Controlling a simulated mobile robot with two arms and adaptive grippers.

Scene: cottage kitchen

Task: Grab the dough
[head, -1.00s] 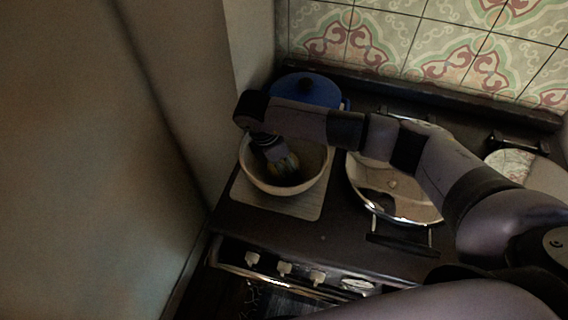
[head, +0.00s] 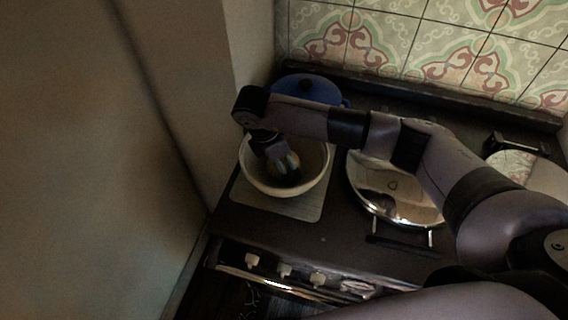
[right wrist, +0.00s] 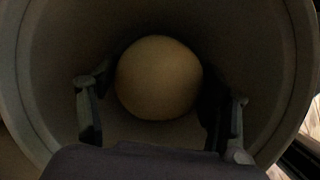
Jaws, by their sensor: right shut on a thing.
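The dough (right wrist: 158,78) is a round, pale yellow-tan ball inside the bowl, seen in the right wrist view. My right gripper (right wrist: 160,110) reaches down into the bowl with one finger on each side of the dough, shut on it. In the head view my right gripper (head: 286,170) is inside the cream bowl (head: 259,186) and mostly covers the dough. The bowl's wall (right wrist: 45,70) surrounds the gripper and the dough in the right wrist view. My left gripper is in neither view.
The bowl stands on a light board (head: 300,208) on the dark stove top. A blue lidded pot (head: 300,86) is behind it. A shiny metal pan (head: 395,205) is to the right, under my right arm. A wall (head: 245,60) rises close on the left.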

